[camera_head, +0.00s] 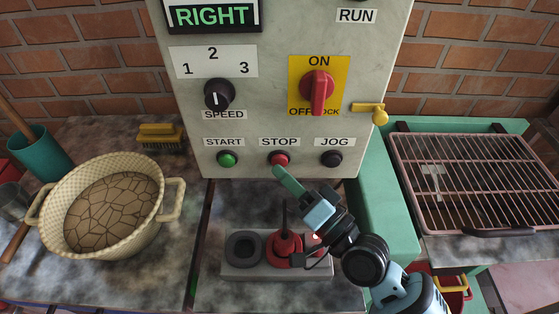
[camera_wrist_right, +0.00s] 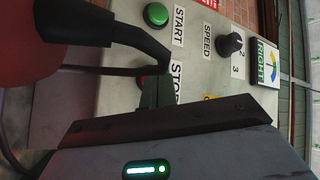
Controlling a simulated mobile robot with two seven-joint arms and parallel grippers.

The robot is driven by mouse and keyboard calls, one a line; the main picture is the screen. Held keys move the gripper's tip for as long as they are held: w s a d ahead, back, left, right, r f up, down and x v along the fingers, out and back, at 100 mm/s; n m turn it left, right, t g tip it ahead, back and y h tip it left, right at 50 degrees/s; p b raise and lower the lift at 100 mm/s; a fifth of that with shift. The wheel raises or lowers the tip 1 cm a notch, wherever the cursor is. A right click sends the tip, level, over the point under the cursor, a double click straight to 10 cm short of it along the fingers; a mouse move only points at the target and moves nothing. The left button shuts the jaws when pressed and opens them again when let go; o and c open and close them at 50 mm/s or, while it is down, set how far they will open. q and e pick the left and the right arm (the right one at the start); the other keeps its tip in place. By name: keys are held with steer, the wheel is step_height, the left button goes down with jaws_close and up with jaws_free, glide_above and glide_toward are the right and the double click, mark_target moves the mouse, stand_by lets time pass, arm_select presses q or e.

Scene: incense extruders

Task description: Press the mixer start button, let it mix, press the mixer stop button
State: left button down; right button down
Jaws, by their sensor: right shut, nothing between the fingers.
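The control panel (camera_head: 270,130) stands upright at the back. It bears a green START button (camera_head: 227,159), a red STOP button (camera_head: 278,158) and a black JOG button (camera_head: 331,158). My right gripper (camera_head: 281,174) is shut and empty, its green fingertips just below and in front of the STOP button. I cannot tell whether they touch it. In the right wrist view, the fingers (camera_wrist_right: 155,92) partly cover the STOP button (camera_wrist_right: 142,80), and the START button (camera_wrist_right: 157,14) shows clear of them. My left gripper is not in view.
The panel also has a black SPEED knob (camera_head: 218,95) and a red switch (camera_head: 318,90). A cream pot (camera_head: 100,240) with cracked brown stuff stands left. A grey holder (camera_head: 235,270) sits below the panel. A wire rack (camera_head: 470,175) is at the right.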

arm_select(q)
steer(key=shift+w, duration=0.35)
arm_select(e)
steer(key=shift+w, duration=0.15)
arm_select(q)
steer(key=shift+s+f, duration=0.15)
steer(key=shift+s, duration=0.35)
arm_select(e)
steer(key=shift+w, duration=0.35)
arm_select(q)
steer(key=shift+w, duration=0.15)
arm_select(e)
steer(key=shift+s, duration=0.1)
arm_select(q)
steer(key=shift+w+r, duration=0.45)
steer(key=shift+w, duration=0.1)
arm_select(e)
steer(key=shift+s, duration=0.8)
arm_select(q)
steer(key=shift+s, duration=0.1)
